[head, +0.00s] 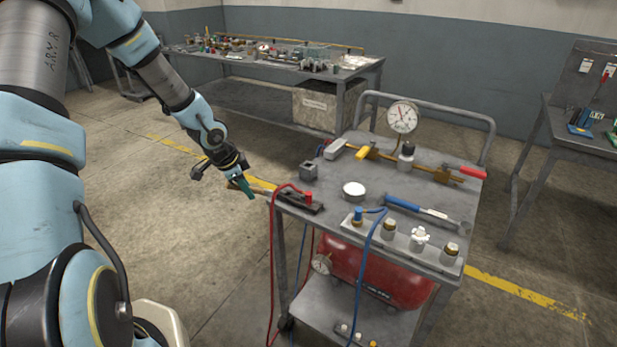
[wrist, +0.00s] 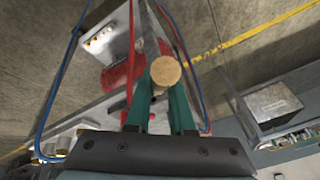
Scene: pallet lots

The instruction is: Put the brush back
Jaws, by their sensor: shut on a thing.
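My gripper (head: 246,188), with green fingers, is just off the left edge of the grey cart, around the height of its top. It is shut on a tan, wood-coloured piece, which I take for the brush (head: 262,186), pointing toward the cart's corner. In the wrist view the brush (wrist: 165,71) shows as a round tan end between the fingers (wrist: 162,98). The rest of it is hidden, and I see no bristles.
The cart top (head: 335,205) holds a pressure gauge (head: 403,117), a blue-handled wrench (head: 420,210), a white round lid (head: 354,189) and several fittings. Red and blue hoses hang at its near side. A cluttered workbench (head: 300,58) stands behind; open floor lies left of the cart.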

